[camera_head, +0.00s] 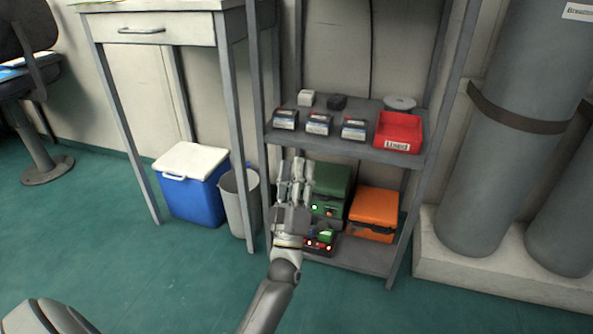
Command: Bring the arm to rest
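My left gripper (296,168) is in front of the metal shelf rack, with its arm coming up from the bottom middle of the head view. Its fingers point up and away from me, in front of the lower shelf opening. The fingers look close together from this angle, and I cannot tell whether there is a gap between them. I see nothing held in it. It hides part of the lower shelf and the left side of a green case. My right gripper is not in view.
The rack's upper shelf (277,137) holds several small boxes and a red bin (398,131). Below are a green case (332,185), an orange case (374,212) and a device with lit lights (321,243). A blue cooler (192,190) and grey bin (238,205) stand left; grey cylinders (500,150) right.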

